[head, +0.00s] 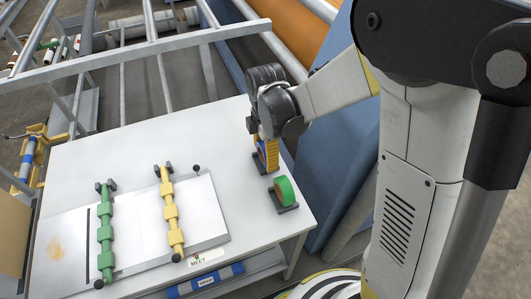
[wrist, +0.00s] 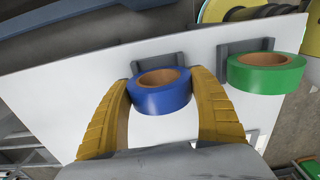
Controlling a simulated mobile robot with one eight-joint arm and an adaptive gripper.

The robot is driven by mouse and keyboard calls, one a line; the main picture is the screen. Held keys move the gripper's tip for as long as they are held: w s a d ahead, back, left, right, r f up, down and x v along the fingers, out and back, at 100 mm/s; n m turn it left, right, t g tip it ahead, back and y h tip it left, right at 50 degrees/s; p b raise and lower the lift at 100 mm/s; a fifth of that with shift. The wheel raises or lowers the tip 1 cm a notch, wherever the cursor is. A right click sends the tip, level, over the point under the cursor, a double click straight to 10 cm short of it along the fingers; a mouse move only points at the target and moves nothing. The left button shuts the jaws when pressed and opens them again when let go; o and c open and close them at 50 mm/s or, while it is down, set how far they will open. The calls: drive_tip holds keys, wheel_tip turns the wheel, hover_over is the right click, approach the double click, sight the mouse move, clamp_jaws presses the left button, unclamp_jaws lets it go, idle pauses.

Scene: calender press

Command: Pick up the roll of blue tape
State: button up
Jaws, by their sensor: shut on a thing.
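The roll of blue tape (wrist: 162,99) sits between the two yellow fingers of my gripper (wrist: 163,82) in the wrist view, with a finger against each side. Its brown cardboard core faces up in that picture. My gripper is shut on it. A dark grey holder (wrist: 158,60) stands right behind the roll; I cannot tell whether the roll still rests in it. In the head view, my gripper (head: 266,153) points down over the right side of the white table, and its fingers and wrist hide most of the blue roll.
A green tape roll (head: 286,190) stands in its own dark holder (head: 284,208), close to my gripper on the near side. A green bar (head: 106,235) and a yellow bar (head: 171,212) lie across a board on the white table (head: 135,150). A blue machine panel (head: 345,140) rises to the right.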

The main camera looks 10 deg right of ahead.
drive_tip(key=shift+r, duration=0.15)
drive_tip(key=shift+r, duration=0.35)
drive_tip(key=r+p, duration=0.1)
drive_tip(key=r, duration=0.1)
drive_tip(key=s+r+p, duration=0.1)
drive_tip(key=r, duration=0.1)
drive_tip(key=s+r+p, duration=0.1)
drive_tip(key=s+r, duration=0.1)
drive_tip(key=s, duration=0.1)
drive_tip(key=s+r, duration=0.2)
drive_tip(key=s, duration=0.2)
drive_tip(key=s+d+r+p, duration=0.1)
drive_tip(key=s+r, duration=0.1)
drive_tip(key=s, duration=0.1)
drive_tip(key=shift+s+p, duration=0.3)
drive_tip(key=shift+p, duration=0.05)
drive_tip(key=o, duration=0.6)
drive_tip(key=c, duration=0.5)
drive_tip(key=shift+o, duration=0.2)
